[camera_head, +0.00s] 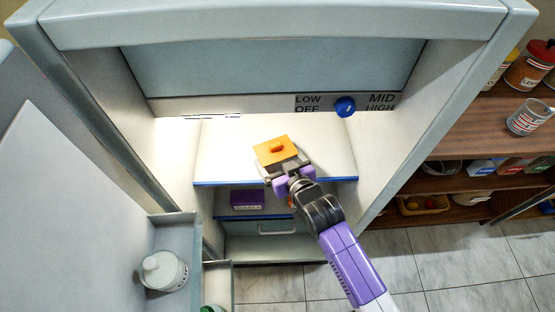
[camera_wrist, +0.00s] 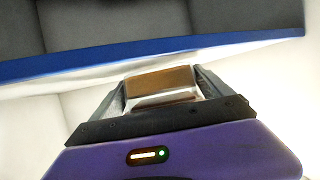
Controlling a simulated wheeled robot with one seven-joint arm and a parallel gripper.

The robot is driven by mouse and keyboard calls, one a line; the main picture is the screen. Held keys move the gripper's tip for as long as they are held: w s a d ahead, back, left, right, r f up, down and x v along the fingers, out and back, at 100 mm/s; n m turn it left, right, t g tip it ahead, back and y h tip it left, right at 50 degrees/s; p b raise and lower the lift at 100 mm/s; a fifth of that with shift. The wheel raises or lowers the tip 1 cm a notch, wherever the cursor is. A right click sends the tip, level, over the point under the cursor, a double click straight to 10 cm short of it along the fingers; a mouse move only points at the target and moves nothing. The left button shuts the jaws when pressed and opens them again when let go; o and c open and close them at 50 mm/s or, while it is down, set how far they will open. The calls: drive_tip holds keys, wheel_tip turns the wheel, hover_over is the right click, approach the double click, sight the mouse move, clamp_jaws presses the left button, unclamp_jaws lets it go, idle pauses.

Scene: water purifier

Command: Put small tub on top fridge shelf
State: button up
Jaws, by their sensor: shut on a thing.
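The small tub (camera_head: 277,151) has an orange lid with a small knob and a pale body. My gripper (camera_head: 285,172) is shut on the tub's near side and holds it inside the open fridge. In the head view the tub overlaps the white top shelf (camera_head: 225,150), which has a blue front edge; I cannot tell whether it touches the shelf. In the wrist view the tub (camera_wrist: 162,86) sits between the fingers (camera_wrist: 160,105), with the blue shelf edge (camera_wrist: 100,62) just beyond it.
The top shelf looks clear around the tub. A purple box (camera_head: 247,200) and a partly hidden orange item are on the shelf below. A control panel with a blue knob (camera_head: 345,107) is above. The open door's bin holds a white container (camera_head: 164,271). A brown shelf unit (camera_head: 470,137) stands right.

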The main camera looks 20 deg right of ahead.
drive_tip(key=shift+f, duration=0.2)
drive_tip(key=shift+f, duration=0.1)
drive_tip(key=o, duration=1.3)
drive_tip(key=shift+o, duration=0.2)
drive_tip(key=shift+s+r, duration=0.15)
drive_tip(key=shift+r, duration=0.05)
drive_tip(key=v, duration=1.1)
drive_tip(key=shift+s, duration=0.3)
drive_tip(key=shift+s+r, duration=0.1)
drive_tip(key=shift+r, duration=0.05)
